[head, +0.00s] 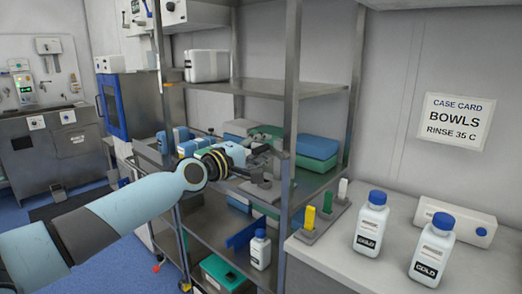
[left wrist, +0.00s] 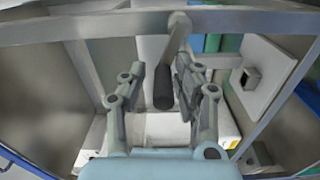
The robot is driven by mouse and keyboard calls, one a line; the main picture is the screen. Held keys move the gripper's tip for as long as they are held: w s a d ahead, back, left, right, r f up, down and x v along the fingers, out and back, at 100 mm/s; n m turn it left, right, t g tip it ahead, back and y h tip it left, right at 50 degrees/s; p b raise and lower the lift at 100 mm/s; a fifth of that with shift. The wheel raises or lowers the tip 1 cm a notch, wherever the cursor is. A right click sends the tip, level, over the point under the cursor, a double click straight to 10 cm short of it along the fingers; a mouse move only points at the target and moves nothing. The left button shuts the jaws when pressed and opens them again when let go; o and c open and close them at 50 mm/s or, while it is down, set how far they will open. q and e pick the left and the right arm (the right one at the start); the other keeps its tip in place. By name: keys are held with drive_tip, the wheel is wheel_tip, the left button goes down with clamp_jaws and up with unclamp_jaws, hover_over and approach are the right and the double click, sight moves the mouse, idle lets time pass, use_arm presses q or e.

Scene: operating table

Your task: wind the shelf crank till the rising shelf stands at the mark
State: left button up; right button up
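My left gripper (head: 262,163) reaches in from the left to the front of the metal shelf rack. In the left wrist view my left gripper (left wrist: 160,80) has its fingers apart, one on each side of a dark crank handle (left wrist: 163,88). The handle hangs from a grey crank arm (left wrist: 178,38), and a gap shows between it and the fingers. In the head view the crank is mostly hidden by the gripper. A shelf (head: 318,182) with folded blue and green packs is behind the gripper. I cannot tell which shelf rises or where its mark is. My right gripper is not in view.
The rack's front post (head: 291,100) stands just right of the gripper. A counter at right holds two white bottles (head: 371,222) (head: 432,250) and a stand with coloured tabs (head: 310,219). A lower shelf holds another bottle (head: 260,250). Blue floor is clear at lower left.

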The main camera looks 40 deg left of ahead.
use_arm(q)
drive_tip(key=shift+o, duration=0.7)
drive_tip(key=shift+f, duration=0.1)
wheel_tip(320, 180, up, 10)
drive_tip(key=shift+r, duration=0.1)
drive_tip(key=shift+d, duration=0.1)
